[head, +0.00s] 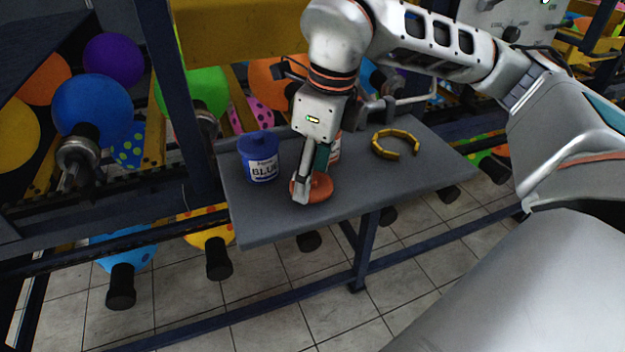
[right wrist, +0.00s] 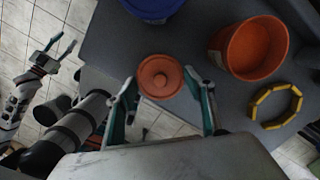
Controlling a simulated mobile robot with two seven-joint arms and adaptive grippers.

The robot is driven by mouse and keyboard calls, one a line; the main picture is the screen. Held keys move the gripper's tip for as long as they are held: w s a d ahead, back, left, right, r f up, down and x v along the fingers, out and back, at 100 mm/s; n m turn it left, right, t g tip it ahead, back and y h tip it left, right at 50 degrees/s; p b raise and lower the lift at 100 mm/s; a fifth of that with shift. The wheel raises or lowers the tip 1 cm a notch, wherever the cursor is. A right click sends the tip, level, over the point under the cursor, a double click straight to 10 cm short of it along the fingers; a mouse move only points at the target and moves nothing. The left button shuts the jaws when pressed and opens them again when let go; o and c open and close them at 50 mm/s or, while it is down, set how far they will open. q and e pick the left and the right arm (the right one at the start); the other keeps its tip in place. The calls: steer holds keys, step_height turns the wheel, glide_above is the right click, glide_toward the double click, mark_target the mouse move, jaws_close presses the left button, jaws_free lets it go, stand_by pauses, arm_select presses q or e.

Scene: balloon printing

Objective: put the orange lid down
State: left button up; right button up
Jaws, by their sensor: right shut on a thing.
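The orange lid (head: 318,189) is a round disc with a central knob, near the front of the grey table (head: 290,222). My right gripper (head: 307,190) is shut on the orange lid, its fingers partly covering it in the head view. In the right wrist view the lid (right wrist: 160,77) shows knob up by the fingertips (right wrist: 162,88); I cannot tell if it touches the table. My left gripper (right wrist: 61,46) is open and empty, off to the left in the right wrist view; the head view does not show it.
An open orange pot (right wrist: 252,52) stands beside the lid, mostly hidden behind my gripper in the head view. A lidded blue pot (head: 258,160) stands to the left. A yellow segmented ring (head: 396,144) lies to the right. The table's front right is clear.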

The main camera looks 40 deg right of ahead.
steer(key=shift+f, duration=0.9)
steer(key=shift+f, duration=0.15)
steer(key=o, duration=0.7)
